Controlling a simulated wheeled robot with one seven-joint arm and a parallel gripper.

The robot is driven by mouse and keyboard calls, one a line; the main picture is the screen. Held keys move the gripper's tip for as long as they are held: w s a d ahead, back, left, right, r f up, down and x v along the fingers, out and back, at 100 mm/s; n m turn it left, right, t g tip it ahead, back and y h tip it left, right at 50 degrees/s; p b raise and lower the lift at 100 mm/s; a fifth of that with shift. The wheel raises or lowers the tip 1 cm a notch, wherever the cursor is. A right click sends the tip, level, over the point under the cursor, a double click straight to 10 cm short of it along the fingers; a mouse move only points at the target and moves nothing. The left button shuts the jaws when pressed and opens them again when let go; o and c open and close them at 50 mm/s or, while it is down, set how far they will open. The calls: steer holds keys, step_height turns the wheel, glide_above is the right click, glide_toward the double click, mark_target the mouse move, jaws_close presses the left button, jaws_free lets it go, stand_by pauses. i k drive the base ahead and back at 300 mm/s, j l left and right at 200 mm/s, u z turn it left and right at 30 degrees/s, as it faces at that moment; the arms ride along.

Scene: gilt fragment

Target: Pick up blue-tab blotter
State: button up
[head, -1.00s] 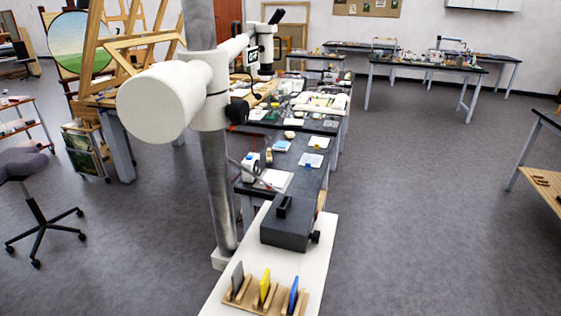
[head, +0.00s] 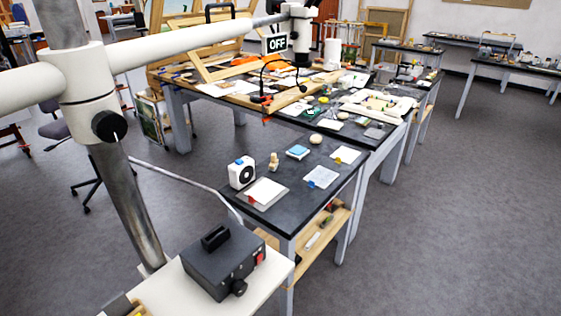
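The blue-tab blotter (head: 321,178) is a pale square pad with a small blue tab at its near left corner. It lies flat near the right edge of the dark table. A similar pad with a yellow tab (head: 346,154) lies behind it. A white pad with a reddish tab (head: 268,192) lies to its left at the table's near end. Nothing covers the blue-tab blotter. My gripper is not in view.
A white box with a round dark face (head: 242,173), a small tan figure (head: 273,162) and a blue-topped block (head: 298,152) stand nearby. A grey box (head: 223,262) sits on a white stand (head: 262,288) in front. A white boom on a metal pole crosses the left. Floor at right is clear.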

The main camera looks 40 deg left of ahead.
mark_target(321, 176)
steer(key=i+u, duration=0.3)
steer(key=u, duration=0.15)
steer(key=i+u, duration=0.3)
steer(key=u, duration=0.15)
steer(key=i+l+u, duration=0.2)
steer(key=u, duration=0.25)
steer(key=i+l+u, duration=0.3)
steer(key=u, duration=0.15)
steer(key=i+u, duration=0.25)
steer(key=u, duration=0.15)
steer(key=i+u, duration=0.25)
steer(key=u, duration=0.15)
steer(key=i+l+u, duration=0.2)
steer(key=u, duration=0.15)
